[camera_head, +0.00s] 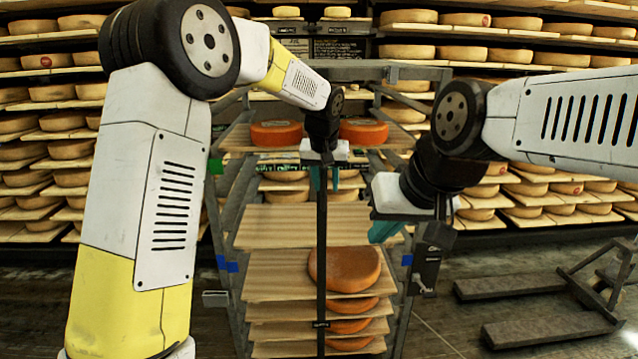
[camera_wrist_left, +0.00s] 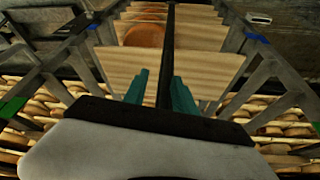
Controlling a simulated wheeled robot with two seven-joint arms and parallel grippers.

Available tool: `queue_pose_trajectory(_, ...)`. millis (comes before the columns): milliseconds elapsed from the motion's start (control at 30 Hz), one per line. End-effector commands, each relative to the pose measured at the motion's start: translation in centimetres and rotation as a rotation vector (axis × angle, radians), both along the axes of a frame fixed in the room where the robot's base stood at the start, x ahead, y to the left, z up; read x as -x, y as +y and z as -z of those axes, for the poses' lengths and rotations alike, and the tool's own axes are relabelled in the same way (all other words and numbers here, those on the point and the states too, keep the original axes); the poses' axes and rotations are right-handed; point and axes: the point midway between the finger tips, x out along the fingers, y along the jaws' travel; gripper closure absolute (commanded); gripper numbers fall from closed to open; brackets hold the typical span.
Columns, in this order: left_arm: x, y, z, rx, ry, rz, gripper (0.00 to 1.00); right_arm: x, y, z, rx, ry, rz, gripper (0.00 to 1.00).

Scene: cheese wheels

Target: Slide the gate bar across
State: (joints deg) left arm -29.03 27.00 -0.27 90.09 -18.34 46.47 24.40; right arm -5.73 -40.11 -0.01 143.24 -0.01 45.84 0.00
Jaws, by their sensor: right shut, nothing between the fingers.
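The gate bar (camera_head: 321,250) is a thin black upright bar in front of the middle of the wheeled-looking rack's shelves. It also shows in the left wrist view (camera_wrist_left: 167,60), running away between the fingers. My left gripper (camera_head: 324,178) is at the bar's upper part, its teal fingers open on either side of it. In the left wrist view (camera_wrist_left: 160,92) gaps show beside the bar, wider on the left. My right gripper (camera_head: 384,231) is shut and empty, beside the rack's right post. Its fingers are partly hidden by its own body and apart from the bar.
The rack's wooden shelves (camera_head: 275,230) hold orange wheels (camera_head: 276,133) above and a brown wheel (camera_head: 345,268) lower down. Cheese-filled wall shelves stand behind. A grey metal frame (camera_head: 540,330) lies on the floor at right.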

Motion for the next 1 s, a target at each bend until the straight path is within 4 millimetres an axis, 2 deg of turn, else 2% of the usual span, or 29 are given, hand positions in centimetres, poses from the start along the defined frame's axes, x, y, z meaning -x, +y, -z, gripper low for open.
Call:
queue_pose_trajectory(233,0.2,0.2,-0.6,0.000,-0.001,-0.002,0.67,0.0,0.0,0.0,0.000,0.000,0.000,1.00)
queue_pose_trajectory(533,2.0,0.5,-5.2,0.001,-0.004,-0.001,0.67,0.0,0.0,0.0,0.000,0.000,0.000,1.00)
queue_pose_trajectory(700,2.7,0.7,-6.8,0.000,0.000,0.000,0.67,0.0,0.0,0.0,0.000,0.000,0.000,1.00)
queue_pose_trajectory(1000,2.9,0.7,-7.2,0.000,0.001,0.000,0.67,0.0,0.0,0.0,0.000,0.000,0.000,1.00)
